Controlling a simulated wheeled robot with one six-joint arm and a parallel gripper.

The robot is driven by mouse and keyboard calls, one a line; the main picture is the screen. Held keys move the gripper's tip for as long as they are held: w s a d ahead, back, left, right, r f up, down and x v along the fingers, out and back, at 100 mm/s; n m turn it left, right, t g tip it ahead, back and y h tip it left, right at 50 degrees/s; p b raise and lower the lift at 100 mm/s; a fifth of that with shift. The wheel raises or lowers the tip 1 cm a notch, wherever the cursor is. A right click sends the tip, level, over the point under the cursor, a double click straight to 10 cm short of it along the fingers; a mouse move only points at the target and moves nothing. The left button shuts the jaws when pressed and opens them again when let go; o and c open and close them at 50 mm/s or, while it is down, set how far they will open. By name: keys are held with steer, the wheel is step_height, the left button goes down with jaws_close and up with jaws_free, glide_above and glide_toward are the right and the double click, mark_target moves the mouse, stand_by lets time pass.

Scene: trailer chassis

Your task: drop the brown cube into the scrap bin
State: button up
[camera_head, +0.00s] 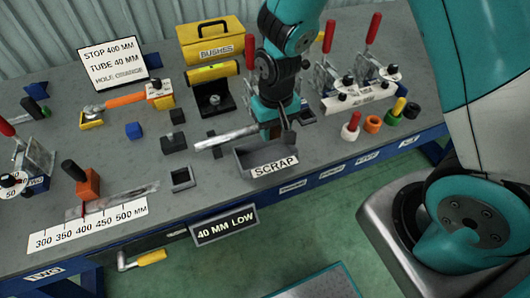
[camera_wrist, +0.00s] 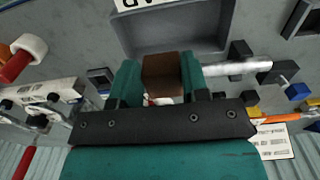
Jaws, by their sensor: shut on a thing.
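The brown cube (camera_wrist: 162,68) sits between the two teal fingers of my gripper (camera_wrist: 160,80) in the wrist view, and the gripper is shut on it. The grey scrap bin (camera_wrist: 172,42) lies just beyond the cube in that view. In the head view the bin (camera_head: 250,160), with its SCRAP label, stands at the table's front edge. My gripper (camera_head: 284,128) hangs close over the bin's back right part in the head view. The cube cannot be made out clearly there. The bin's inside is partly hidden by my gripper.
A metal tube (camera_head: 225,138) lies close to the bin's back left. A small grey open box (camera_head: 182,179) and dark blocks (camera_head: 173,143) stand to the left. Red-handled clamps (camera_head: 330,75) and coloured rings (camera_head: 373,123) are at the right. A yellow BUSHES box (camera_head: 212,45) stands behind.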

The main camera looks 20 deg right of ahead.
steer(key=shift+d+f+b, duration=0.1)
steer(key=shift+f+b, duration=2.15)
steer(key=shift+f, duration=0.5)
steer(key=o, duration=1)
step_height(320, 180, up, 18)
steer(key=shift+f, duration=0.25)
steer(key=s+a+r+n+y, duration=0.2)
steer(key=s+n, duration=0.1)
steer(key=s, duration=0.5)
steer(key=s+a+r+n+y, duration=0.2)
steer(key=s+r+n, duration=0.1)
steer(key=s, duration=0.5)
steer(key=shift+s+a+r+n, duration=0.35)
steer(key=shift+n, duration=0.15)
